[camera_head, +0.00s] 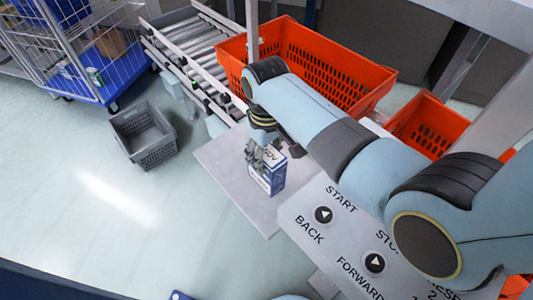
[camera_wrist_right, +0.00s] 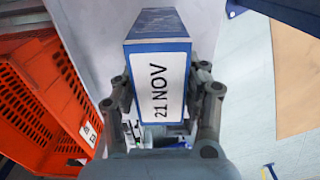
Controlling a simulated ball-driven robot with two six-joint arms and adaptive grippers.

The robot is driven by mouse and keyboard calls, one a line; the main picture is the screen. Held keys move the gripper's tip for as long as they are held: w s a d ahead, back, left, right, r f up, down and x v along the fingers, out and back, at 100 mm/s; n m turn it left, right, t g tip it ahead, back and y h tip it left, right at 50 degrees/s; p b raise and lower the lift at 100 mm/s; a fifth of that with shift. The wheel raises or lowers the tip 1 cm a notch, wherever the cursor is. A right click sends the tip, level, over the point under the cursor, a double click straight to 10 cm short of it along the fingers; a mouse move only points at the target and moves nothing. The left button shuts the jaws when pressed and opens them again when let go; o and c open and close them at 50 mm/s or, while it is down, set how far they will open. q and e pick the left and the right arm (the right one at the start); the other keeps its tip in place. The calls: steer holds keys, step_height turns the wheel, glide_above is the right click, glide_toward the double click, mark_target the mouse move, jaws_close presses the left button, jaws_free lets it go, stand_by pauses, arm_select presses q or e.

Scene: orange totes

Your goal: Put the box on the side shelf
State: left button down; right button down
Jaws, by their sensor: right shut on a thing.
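The box (camera_head: 272,182) is blue and white and stands upright at the grey side shelf (camera_head: 222,163) in the head view. In the right wrist view the box (camera_wrist_right: 158,75) shows a white label reading "21 NOV". My right gripper (camera_head: 265,157) reaches down from above and is shut on the box, with one finger on each side; its fingers also show in the right wrist view (camera_wrist_right: 160,92). The box's underside is hidden, so I cannot tell whether it touches the shelf. My left gripper is not in view.
A large orange tote (camera_head: 320,65) sits behind my right arm, with another orange tote (camera_head: 428,122) to its right. A roller conveyor (camera_head: 190,45) runs at the upper left. A grey crate (camera_head: 143,135) stands on the floor. A control panel (camera_head: 345,235) borders the shelf on the right.

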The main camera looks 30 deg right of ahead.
steer(key=c, duration=1.1)
jaws_free()
steer(key=shift+f, duration=0.15)
steer(key=o, duration=0.4)
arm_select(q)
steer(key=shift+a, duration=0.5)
arm_select(e)
steer(key=shift+o, duration=0.2)
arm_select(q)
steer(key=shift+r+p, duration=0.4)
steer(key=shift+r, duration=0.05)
arm_select(e)
step_height(320, 180, up, 12)
steer(key=shift+r, duration=0.2)
